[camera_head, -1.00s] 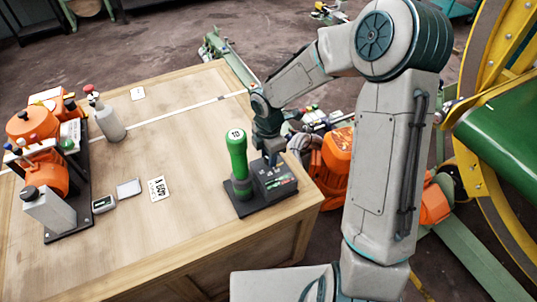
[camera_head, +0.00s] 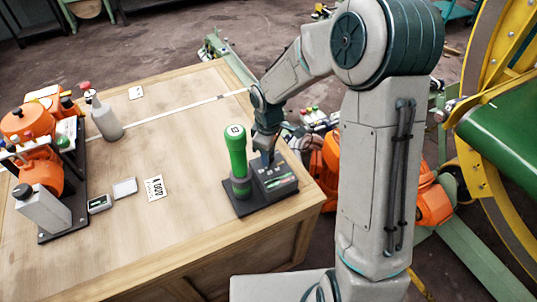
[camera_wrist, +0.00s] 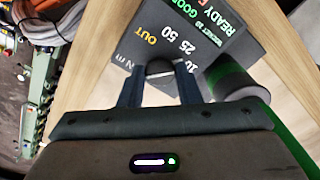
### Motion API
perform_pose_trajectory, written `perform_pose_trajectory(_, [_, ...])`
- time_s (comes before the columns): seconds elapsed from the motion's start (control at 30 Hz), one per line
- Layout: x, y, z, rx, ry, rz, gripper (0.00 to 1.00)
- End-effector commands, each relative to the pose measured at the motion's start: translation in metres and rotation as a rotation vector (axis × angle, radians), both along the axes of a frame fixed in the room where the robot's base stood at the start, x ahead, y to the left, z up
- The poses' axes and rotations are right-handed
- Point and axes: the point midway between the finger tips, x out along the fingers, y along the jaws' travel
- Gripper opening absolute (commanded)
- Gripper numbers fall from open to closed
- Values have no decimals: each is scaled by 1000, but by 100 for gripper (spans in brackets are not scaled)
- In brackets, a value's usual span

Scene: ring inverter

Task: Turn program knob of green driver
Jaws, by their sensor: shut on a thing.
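The green driver (camera_head: 237,150) stands upright on a dark base (camera_head: 244,207) at the table's front right corner. Beside it on the same base is a dark box (camera_head: 280,184) with a display. In the wrist view the box's panel (camera_wrist: 195,45) shows the printed marks 10, 25, 50, "Nm", "OUT" and "READY". My gripper (camera_wrist: 160,80) is shut on a small dark round knob (camera_wrist: 159,67) at the edge of that panel. In the head view my gripper (camera_head: 266,155) reaches down onto the box from above; the knob is hidden there.
The green driver stands close beside my gripper. Orange devices (camera_head: 35,135) stand at the left.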

Motion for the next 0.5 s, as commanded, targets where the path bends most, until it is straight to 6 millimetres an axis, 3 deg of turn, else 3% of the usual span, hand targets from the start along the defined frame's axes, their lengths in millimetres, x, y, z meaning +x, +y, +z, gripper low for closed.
perform_pose_trajectory(0.5, [1, 1, 0, 1, -3, -288, 8])
